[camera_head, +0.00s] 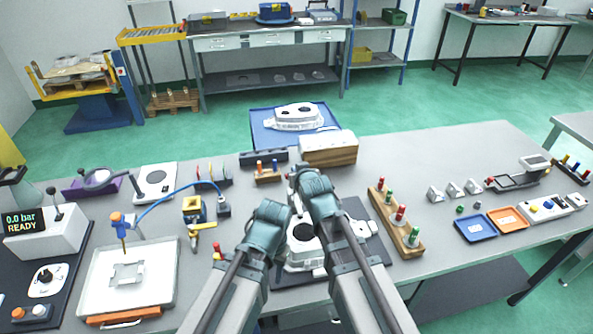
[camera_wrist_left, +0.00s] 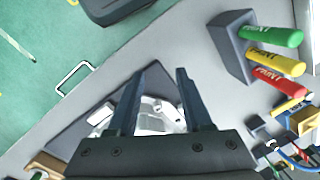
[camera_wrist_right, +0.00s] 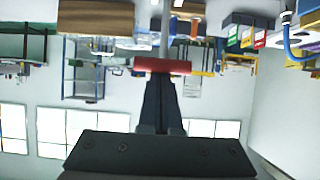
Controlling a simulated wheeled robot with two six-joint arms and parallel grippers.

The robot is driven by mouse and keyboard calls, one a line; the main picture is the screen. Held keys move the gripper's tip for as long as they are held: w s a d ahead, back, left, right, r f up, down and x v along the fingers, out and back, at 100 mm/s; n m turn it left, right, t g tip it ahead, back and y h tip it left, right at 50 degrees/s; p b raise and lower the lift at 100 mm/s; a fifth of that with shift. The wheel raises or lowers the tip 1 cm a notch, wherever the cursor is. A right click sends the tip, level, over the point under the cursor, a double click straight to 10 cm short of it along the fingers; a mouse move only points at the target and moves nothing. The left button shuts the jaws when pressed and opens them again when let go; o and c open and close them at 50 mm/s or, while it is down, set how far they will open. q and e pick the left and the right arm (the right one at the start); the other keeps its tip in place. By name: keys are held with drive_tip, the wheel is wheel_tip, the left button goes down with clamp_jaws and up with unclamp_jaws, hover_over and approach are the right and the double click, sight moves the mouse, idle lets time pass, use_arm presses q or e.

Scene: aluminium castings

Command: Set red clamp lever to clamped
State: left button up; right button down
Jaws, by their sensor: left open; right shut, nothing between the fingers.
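A red bar on a grey rod, which looks like the clamp lever (camera_wrist_right: 163,66), lies across the right wrist view just at the tips of my right gripper (camera_wrist_right: 161,82). That gripper is shut and empty; I cannot tell whether it touches the bar. In the head view my right gripper (camera_head: 296,176) is near the middle of the bench, and I cannot make out the lever there. My left gripper (camera_head: 273,207) is open and empty, lower and to the left. In the left wrist view a pale casting (camera_wrist_left: 158,118) shows between its fingers (camera_wrist_left: 160,72).
The casting (camera_head: 305,258) lies on a dark mat (camera_head: 360,212) below my arms. A wooden block (camera_head: 328,151) and a blue tray (camera_head: 262,130) with another casting stand beyond. A wooden peg rack (camera_head: 398,225) is at right. Paint markers (camera_wrist_left: 270,36) stand in a holder.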

drive_tip(key=shift+s+f, duration=0.2)
drive_tip(key=shift+s, duration=0.1)
drive_tip(key=w+r+p, duration=0.2)
drive_tip(key=w+r, duration=0.1)
drive_tip(key=s+f+p+v, duration=0.1)
drive_tip(key=p+v, duration=0.2)
drive_tip(key=v, duration=0.5)
drive_tip(key=shift+s, duration=0.35)
drive_tip(key=shift+a+f, duration=0.1)
drive_tip(key=shift+f, duration=0.1)
drive_tip(key=s+d+f+g+h, duration=0.1)
drive_tip(key=s+f+g, duration=0.5)
drive_tip(key=s, duration=0.4)
drive_tip(key=s+d+f+n+g+h+b, duration=0.1)
drive_tip(key=s+d+f+g+h, duration=0.1)
drive_tip(key=s+f+g, duration=0.4)
drive_tip(key=s, duration=0.4)
drive_tip(key=shift+s+f+n+h, duration=0.25)
drive_tip(key=shift+f+n+h, duration=0.05)
